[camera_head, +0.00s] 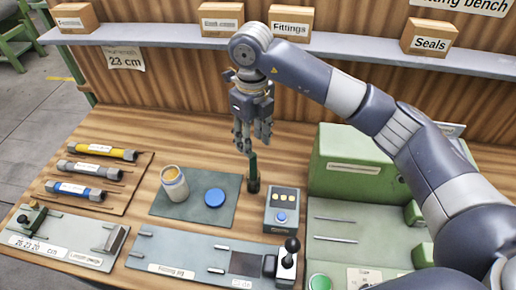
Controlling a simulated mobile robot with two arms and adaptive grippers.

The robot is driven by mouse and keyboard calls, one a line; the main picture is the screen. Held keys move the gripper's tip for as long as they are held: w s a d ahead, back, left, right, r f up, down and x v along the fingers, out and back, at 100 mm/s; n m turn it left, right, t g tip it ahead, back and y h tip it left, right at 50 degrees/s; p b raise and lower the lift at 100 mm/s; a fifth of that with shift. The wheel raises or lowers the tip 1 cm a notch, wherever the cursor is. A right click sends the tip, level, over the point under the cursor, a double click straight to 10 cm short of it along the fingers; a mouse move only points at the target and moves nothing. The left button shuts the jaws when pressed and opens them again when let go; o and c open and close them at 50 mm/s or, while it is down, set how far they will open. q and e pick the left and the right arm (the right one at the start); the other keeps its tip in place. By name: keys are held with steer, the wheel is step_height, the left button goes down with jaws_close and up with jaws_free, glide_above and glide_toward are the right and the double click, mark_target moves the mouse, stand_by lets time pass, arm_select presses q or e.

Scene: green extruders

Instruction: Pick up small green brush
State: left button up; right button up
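A small dark green brush (253,174) stands upright on the wooden bench, just right of the dark green mat. My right gripper (248,140) points down directly above it, with its fingertips at the brush's top end. From this angle I cannot tell whether the fingers touch or enclose the brush, nor whether they are open or shut. The brush's lower end is at bench level. My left gripper is not in view.
A jar (174,188) and a blue lid (214,198) are on the mat left of the brush. A button box (282,211) stands close in front, and a green machine (350,165) stands to the right. A shelf (170,36) with labelled boxes runs behind.

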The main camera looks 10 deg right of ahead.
mark_target(253, 166)
steer(key=shift+w+f, duration=0.1)
steer(key=shift+w, duration=0.05)
steer(key=f, duration=0.1)
steer(key=f+p, duration=0.1)
steer(key=f, duration=0.2)
steer(key=shift+s+f+p, duration=0.1)
steer(key=shift+s+p, duration=0.2)
steer(key=shift+f, duration=0.55)
step_height(253, 166, down, 4)
steer(key=p, duration=0.3)
steer(key=shift+a+f, duration=0.15)
steer(key=shift+f, duration=0.35)
steer(key=shift+c, duration=0.8)
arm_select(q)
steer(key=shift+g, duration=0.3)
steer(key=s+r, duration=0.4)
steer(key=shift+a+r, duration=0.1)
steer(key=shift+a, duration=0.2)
arm_select(e)
jaws_close()
